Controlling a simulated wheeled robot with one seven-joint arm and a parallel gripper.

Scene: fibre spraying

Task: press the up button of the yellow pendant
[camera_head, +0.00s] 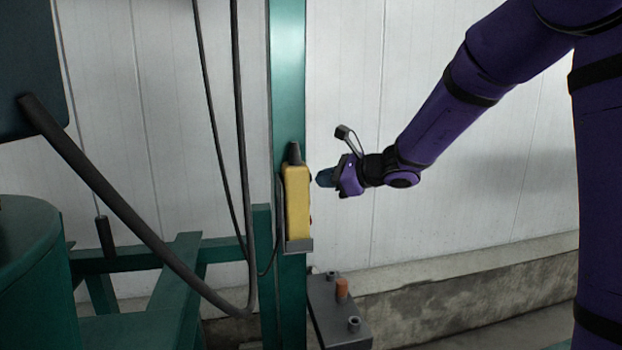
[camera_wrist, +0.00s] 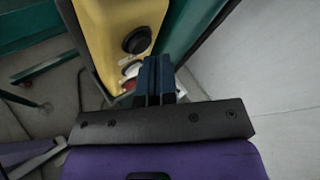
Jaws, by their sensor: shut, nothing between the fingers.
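The yellow pendant (camera_head: 297,205) hangs upright on the green post, its button face turned right toward my gripper. In the wrist view the pendant (camera_wrist: 103,38) shows a large black button (camera_wrist: 136,40), a white button (camera_wrist: 132,69) and a red button (camera_wrist: 128,86). Any up marking is too small to read. My gripper (camera_head: 318,179) is shut and empty, pointing left at the upper part of the button face.
The green post (camera_head: 287,80) stands behind the pendant. Black cables (camera_head: 240,150) hang left of it. A green frame and a thick hose (camera_head: 120,200) fill the left.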

